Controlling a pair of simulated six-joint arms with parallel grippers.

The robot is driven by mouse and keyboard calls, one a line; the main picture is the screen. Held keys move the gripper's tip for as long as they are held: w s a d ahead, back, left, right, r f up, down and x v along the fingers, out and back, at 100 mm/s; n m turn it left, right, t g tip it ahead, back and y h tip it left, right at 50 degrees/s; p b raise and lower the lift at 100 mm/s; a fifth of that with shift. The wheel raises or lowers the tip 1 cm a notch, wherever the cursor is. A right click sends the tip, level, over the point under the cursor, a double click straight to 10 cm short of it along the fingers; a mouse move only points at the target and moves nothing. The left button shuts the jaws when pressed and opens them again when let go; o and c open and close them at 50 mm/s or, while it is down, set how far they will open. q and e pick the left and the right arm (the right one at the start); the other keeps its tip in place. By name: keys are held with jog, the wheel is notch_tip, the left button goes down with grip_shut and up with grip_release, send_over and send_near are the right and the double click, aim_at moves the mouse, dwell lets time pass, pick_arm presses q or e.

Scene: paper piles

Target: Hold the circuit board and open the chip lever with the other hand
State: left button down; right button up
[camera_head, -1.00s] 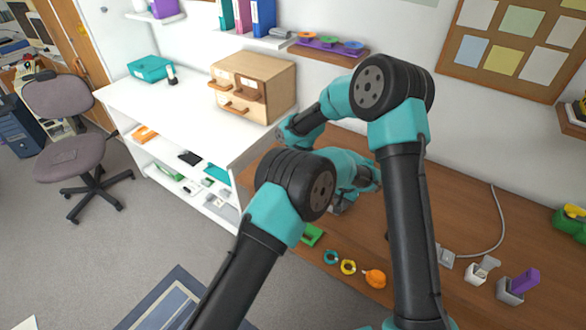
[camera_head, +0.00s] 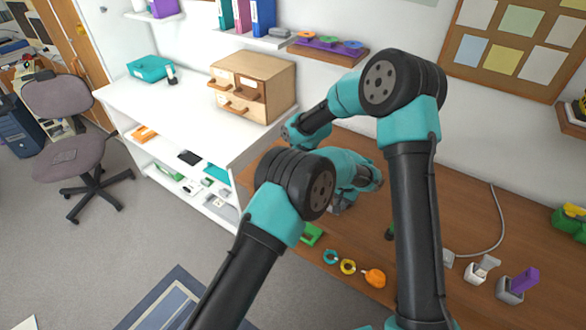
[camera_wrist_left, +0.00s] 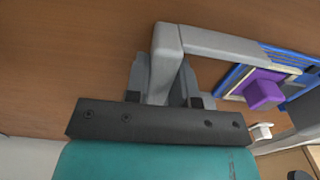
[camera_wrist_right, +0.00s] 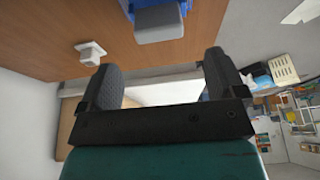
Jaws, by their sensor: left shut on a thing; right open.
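The blue circuit board (camera_wrist_left: 285,75) carries a raised purple block (camera_wrist_left: 264,88) in the left wrist view. A grey angled handle (camera_wrist_left: 220,44) runs from the board to my left gripper (camera_wrist_left: 164,80), which is shut on its end. My left gripper (camera_head: 340,204) is mostly hidden by my arm in the head view, and the board is hidden there. My right gripper (camera_wrist_right: 162,78) is open and empty. In the right wrist view a blue part (camera_wrist_right: 152,9) with a grey block (camera_wrist_right: 160,26) lies beyond its fingers. I cannot make out the chip lever.
A green block (camera_head: 312,235), teal and yellow rings (camera_head: 348,267) and an orange piece (camera_head: 374,278) lie on the brown desk (camera_head: 465,225). Grey holders (camera_head: 512,290) stand at the right. A small white object (camera_wrist_right: 90,52) sits near my right gripper. A white shelf unit stands left.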

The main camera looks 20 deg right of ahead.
jog(key=shift+f, duration=0.8)
jog(key=shift+x, duration=3.7)
jog(key=shift+w, duration=0.1)
jog(key=shift+c, duration=0.4)
jog(key=c, duration=0.8)
jog(key=shift+c, duration=0.2)
